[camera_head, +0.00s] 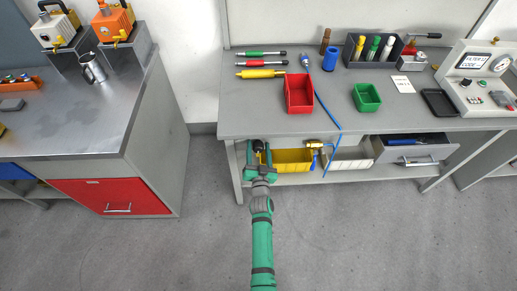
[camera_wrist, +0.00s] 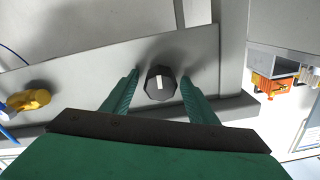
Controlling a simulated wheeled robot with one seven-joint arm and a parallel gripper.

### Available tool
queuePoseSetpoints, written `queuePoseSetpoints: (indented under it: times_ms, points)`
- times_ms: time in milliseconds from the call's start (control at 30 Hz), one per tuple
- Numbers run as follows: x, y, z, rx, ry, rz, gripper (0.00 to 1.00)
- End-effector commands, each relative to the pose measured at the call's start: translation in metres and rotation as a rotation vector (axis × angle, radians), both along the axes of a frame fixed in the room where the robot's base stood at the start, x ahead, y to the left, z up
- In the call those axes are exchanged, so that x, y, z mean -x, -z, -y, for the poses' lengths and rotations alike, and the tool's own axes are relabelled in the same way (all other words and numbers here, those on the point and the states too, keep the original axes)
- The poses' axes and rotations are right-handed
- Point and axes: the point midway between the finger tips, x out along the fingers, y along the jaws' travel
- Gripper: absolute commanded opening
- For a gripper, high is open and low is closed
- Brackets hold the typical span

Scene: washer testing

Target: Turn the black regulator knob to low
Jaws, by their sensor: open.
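The black regulator knob (camera_wrist: 160,84) shows in the wrist view, with a short white mark on its face. It sits on a grey surface and also shows in the head view (camera_head: 258,145), small, at the left end of the workbench's front edge. My gripper (camera_wrist: 160,76) is open, with one green finger on each side of the knob. Gaps show between the knob and both fingers, and nothing is held. In the head view my gripper (camera_head: 259,153) is at the bench front, partly hiding the knob. Low markings cannot be made out.
A brass-yellow valve (camera_head: 315,147) with a blue hose is right of the knob in the head view. A yellow bin (camera_head: 291,166) and a white bin (camera_head: 348,164) sit on the lower shelf. A red bin (camera_head: 298,94) stands on the benchtop. Floor is free at left.

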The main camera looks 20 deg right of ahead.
Motion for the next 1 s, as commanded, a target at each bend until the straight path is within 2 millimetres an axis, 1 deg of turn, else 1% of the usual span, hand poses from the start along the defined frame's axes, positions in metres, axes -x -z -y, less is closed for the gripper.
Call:
queuePoseSetpoints:
  times_ms: [33,67,100,167,200,233,467,633,767,1000]
  points:
    - [0.0001,0.0,0.0001,0.0,0.0,0.0,0.53]
    - [0.0001,0.0,0.0,0.0,0.0,0.0,0.51]
    - [0.0002,0.0,-0.0001,0.0,0.0,0.0,0.41]
    - [0.0002,0.0,0.0,0.0,0.0,0.0,0.27]
    - [0.0002,0.0,0.0,0.0,0.0,0.0,0.18]
    - [0.0002,0.0001,0.0,0.0,0.0,0.0,0.12]
    - [0.0005,0.0003,0.0002,0.01,0.001,-0.003,0.12]
    - [0.0006,0.0004,0.0001,0.055,0.001,-0.017,0.12]
    - [0.0006,0.0005,0.0002,0.127,0.001,-0.038,0.12]
    - [0.0009,0.0006,0.0006,0.322,0.002,-0.094,0.12]
